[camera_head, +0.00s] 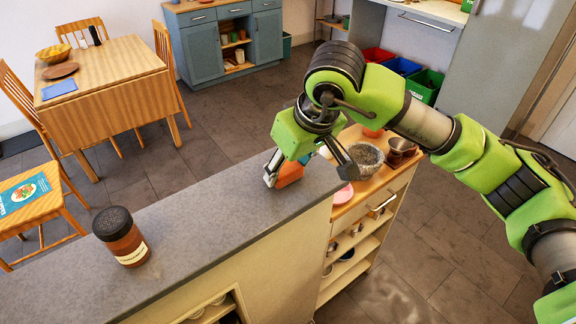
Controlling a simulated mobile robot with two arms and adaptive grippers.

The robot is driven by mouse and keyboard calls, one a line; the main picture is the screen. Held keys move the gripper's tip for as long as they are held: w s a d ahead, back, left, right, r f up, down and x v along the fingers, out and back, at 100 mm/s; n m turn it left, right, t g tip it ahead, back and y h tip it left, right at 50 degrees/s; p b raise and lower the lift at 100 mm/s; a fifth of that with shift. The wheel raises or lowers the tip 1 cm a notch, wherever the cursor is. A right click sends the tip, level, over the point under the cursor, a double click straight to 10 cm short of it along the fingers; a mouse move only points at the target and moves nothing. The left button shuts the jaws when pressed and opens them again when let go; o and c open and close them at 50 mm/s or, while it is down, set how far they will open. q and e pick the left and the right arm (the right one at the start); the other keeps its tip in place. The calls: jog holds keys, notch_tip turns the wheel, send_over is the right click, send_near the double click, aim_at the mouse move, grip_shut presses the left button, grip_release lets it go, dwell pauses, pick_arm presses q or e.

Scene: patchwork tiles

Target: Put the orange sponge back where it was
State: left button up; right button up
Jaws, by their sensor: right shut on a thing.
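The orange sponge (289,174) is at the far right end of the grey counter top (215,215), partly hidden by my gripper. My right gripper (307,174) reaches down from the right with its fingers on either side of the sponge. It is shut on the sponge. I cannot tell whether the sponge touches the counter or hangs just above it. My left gripper is out of view.
A brown jar with a black lid (121,237) stands on the counter at the left. A lower wooden cart (374,200) with a grey bowl (361,158) adjoins the counter's right end. The counter between jar and gripper is clear.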

jog(key=o, duration=1.1)
jog(key=shift+r+p, duration=0.15)
jog(key=shift+p, duration=0.2)
jog(key=shift+d+r, duration=0.1)
jog(key=shift+r, duration=0.15)
jog(key=shift+b+v, duration=1.4)
jog(key=shift+v, duration=4.4)
